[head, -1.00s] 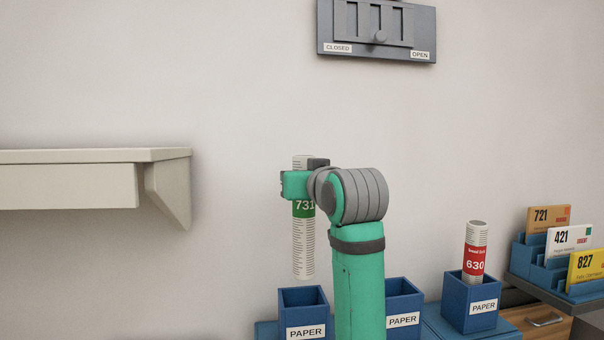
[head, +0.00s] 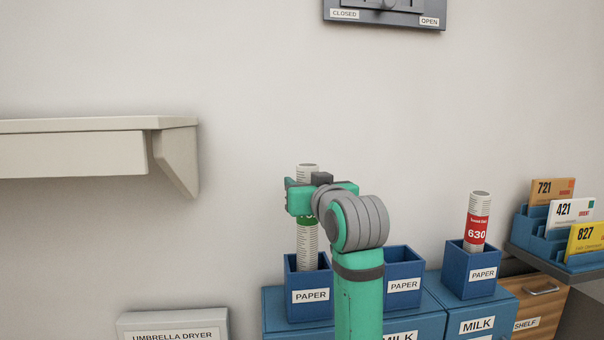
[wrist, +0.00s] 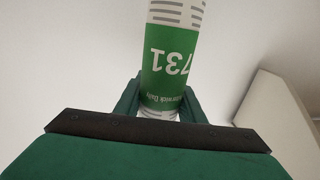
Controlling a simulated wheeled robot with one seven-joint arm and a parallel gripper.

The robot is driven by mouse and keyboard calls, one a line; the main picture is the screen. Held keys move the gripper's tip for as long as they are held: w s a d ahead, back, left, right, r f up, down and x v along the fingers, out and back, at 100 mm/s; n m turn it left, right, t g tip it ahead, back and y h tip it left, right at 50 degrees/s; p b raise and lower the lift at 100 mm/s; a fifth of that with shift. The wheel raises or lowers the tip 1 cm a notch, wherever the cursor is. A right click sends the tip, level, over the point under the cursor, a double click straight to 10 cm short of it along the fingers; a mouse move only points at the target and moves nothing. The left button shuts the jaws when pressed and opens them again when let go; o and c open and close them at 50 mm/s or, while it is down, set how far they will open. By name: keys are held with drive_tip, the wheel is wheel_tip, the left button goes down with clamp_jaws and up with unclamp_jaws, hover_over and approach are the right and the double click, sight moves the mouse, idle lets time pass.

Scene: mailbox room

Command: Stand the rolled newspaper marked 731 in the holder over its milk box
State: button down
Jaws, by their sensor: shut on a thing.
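The rolled newspaper marked 731 (head: 307,244) is upright, with its green label mostly behind my gripper in the head view. Its label reads 731 in the wrist view (wrist: 168,62). My gripper (head: 303,200) is shut around it at the label. The newspaper's lower end is inside or just behind the rim of the left blue PAPER holder (head: 309,296); its bottom is hidden. That holder stands on a blue box (head: 274,312) whose front label is out of sight behind my arm and the frame edge.
A middle PAPER holder (head: 403,286) shows no newspaper. The right holder (head: 470,272) has newspaper 630 (head: 477,222) standing in it, above a MILK box (head: 478,327). A wall shelf (head: 90,158) is at left, an umbrella dryer (head: 173,324) below. A letter rack (head: 535,232) is at right.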

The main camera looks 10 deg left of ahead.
drive_tip(key=shift+f, duration=2.2)
drive_tip(key=c, duration=1.1)
unclamp_jaws()
drive_tip(key=v, duration=1.1)
drive_tip(key=shift+f, duration=0.1)
drive_tip(key=shift+w, duration=0.1)
